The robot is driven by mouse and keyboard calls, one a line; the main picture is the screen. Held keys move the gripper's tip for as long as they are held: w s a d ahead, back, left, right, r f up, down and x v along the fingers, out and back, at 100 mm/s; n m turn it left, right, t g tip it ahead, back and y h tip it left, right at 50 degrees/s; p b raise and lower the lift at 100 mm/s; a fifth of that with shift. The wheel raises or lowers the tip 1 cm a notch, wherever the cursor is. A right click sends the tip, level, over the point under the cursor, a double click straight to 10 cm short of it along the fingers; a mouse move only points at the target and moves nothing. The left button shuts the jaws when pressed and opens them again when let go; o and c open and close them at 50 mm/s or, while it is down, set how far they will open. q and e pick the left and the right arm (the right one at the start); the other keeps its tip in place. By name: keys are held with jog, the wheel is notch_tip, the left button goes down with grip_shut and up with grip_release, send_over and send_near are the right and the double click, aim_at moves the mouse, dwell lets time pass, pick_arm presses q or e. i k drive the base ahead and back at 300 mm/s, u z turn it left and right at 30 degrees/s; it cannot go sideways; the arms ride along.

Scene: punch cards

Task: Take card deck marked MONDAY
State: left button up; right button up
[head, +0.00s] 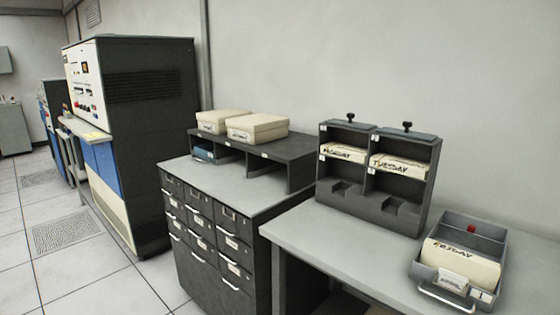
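A cream card deck (344,152) with handwritten lettering lies in the left upper compartment of a dark two-column rack (374,200). Its lettering is small and seems to read MONDAY. A similar deck marked TUESDAY (399,166) lies in the right upper compartment. The rack stands on a grey table (345,256) against the wall. Neither of my grippers shows in the head view.
A dark drawer cabinet (218,245) stands left of the table, with a low shelf unit (266,156) and two cream boxes (256,127) on top. A large computer cabinet (150,90) stands further left. Tiled floor (85,262) is open at the lower left.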

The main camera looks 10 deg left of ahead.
aim_at(350, 153)
jog(key=u, duration=0.6)
jog(key=k, duration=0.85)
jog(key=u, duration=1.25)
jog(key=i, duration=2)
jog(key=z, duration=0.85)
jog(key=i, duration=1.3)
jog(key=z, duration=1.25)
